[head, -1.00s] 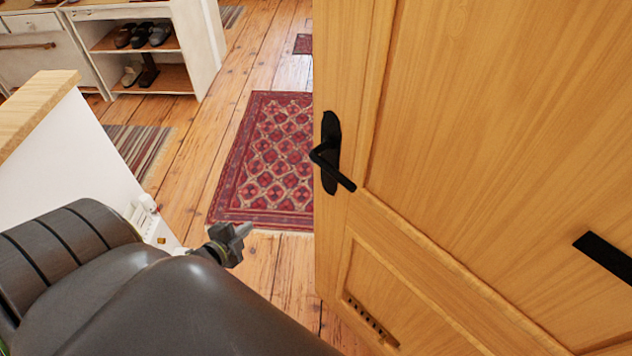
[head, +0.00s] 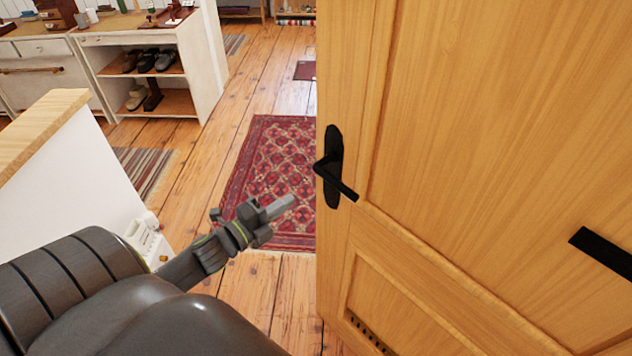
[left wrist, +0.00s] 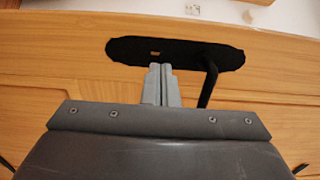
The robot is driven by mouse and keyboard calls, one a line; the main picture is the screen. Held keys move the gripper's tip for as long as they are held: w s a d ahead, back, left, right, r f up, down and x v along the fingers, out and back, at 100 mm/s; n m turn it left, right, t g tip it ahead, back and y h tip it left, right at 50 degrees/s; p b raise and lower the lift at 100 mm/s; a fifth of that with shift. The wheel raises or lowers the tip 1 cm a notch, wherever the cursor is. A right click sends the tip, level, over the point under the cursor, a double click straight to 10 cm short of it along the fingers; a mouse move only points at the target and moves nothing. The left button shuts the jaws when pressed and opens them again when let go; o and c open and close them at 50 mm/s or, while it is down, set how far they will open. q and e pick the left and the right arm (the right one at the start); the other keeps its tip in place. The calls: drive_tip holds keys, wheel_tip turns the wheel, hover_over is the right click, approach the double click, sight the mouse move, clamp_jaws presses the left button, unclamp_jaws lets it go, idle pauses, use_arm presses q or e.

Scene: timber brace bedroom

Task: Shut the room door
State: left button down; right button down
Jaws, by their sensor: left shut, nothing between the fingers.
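The wooden room door (head: 480,130) stands open and fills the right side of the head view. Its black lever handle (head: 335,168) sits on a dark plate near the door's left edge. My left gripper (head: 290,203) is shut and empty, to the left of and a little below the handle, pointing toward the door edge. In the left wrist view the shut fingers (left wrist: 160,72) point at the black plate (left wrist: 130,49), beside the lever (left wrist: 208,82). I cannot tell whether they touch it. My right gripper is not in view.
A white half wall with a wooden top (head: 45,125) stands at the left, close to my left arm. A red patterned rug (head: 270,165) lies on the plank floor beyond the door edge. A white shoe shelf (head: 150,70) stands farther back.

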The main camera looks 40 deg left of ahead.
use_arm(q)
drive_tip(key=p+x, duration=0.5)
drive_tip(key=x, duration=0.5)
drive_tip(key=shift+w, duration=0.1)
